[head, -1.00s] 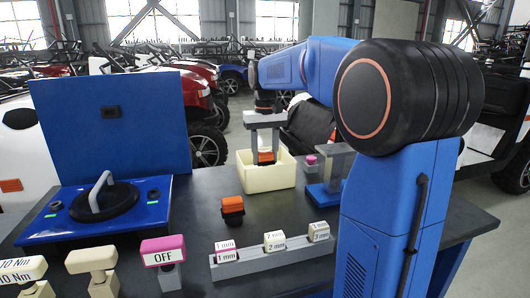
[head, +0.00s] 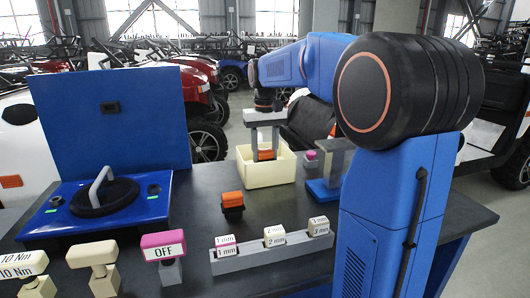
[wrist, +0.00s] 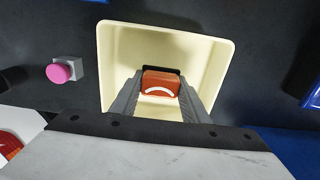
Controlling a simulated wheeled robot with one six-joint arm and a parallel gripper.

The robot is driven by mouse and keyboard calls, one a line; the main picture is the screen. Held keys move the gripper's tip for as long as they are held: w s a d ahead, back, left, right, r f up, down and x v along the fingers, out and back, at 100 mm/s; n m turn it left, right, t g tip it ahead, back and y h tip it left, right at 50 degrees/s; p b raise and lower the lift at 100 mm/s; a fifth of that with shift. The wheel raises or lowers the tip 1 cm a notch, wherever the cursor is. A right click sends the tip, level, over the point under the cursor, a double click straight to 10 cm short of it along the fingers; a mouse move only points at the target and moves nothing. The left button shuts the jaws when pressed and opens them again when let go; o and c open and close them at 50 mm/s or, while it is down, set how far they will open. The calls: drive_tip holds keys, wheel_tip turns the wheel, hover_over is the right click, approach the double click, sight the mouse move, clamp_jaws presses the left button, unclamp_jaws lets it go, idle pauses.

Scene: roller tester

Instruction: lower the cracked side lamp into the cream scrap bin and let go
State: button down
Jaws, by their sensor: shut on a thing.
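The cracked side lamp, orange with a pale curved mark on its face, is between the fingers of my gripper (wrist: 160,95). The lamp (wrist: 160,84) shows inside the outline of the cream scrap bin (wrist: 215,42) in the wrist view. In the head view my gripper (head: 265,147) points down over the bin (head: 268,176), and the orange lamp (head: 266,155) is at about the height of the bin's rim. My gripper is shut on the lamp. How far the lamp is above the bin floor is hard to tell.
A second orange lamp (head: 232,201) on a black base stands on the dark table. A pink button (head: 310,155) stands right of the bin. A grey rack (head: 272,249) of labelled blocks is in front, and a blue tester (head: 60,210) is at left.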

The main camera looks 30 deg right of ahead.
drive_tip(key=c, duration=0.9)
unclamp_jaws()
drive_tip(key=shift+c, duration=0.2)
wheel_tip(320, 180, up, 23)
drive_tip(key=shift+r, duration=0.2)
idle(0.5)
